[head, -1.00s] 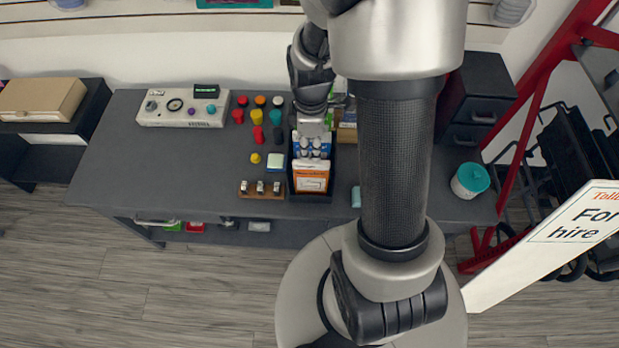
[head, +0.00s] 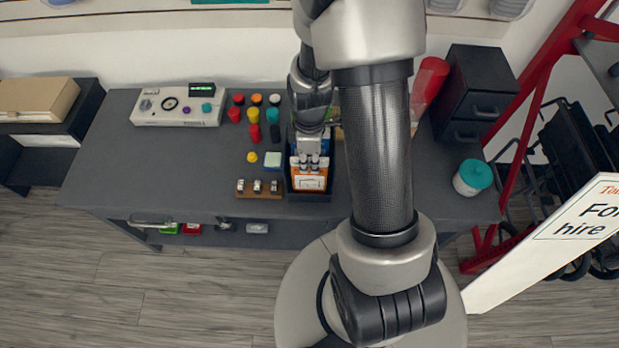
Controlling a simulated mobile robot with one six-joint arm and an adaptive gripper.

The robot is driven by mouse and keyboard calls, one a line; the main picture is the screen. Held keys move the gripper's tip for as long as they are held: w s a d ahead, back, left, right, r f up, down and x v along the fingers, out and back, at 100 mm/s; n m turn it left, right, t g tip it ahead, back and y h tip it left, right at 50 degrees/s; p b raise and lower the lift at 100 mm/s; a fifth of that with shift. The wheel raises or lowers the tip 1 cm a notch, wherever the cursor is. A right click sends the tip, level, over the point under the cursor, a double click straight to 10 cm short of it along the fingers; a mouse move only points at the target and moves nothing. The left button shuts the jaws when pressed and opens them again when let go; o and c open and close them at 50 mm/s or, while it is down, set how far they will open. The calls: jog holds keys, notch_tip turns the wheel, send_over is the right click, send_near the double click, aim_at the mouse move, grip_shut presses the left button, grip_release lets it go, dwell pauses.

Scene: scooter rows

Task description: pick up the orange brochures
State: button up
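The orange brochures (head: 308,183) stand in the front of a black holder (head: 310,197) on the dark grey workbench. Their front shows an orange cover with a white panel. My gripper (head: 309,160) is directly above and over the brochures, pointing down, with its fingertips at their upper edge. The fingers overlap the top of the brochures in this view, and I cannot tell whether they touch them or are closed. Blue brochures (head: 297,143) show partly behind my gripper. My arm hides the right side of the holder's surroundings.
A control box (head: 180,107) and several coloured knobs lie to the left. A wooden block with metal pieces (head: 259,188) sits close left of the holder. A red bottle (head: 428,84), black drawers (head: 473,97) and a teal-lidded tub (head: 472,178) stand at the right.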

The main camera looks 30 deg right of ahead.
grip_shut()
jog(key=shift+r, duration=0.15)
dwell(0.4)
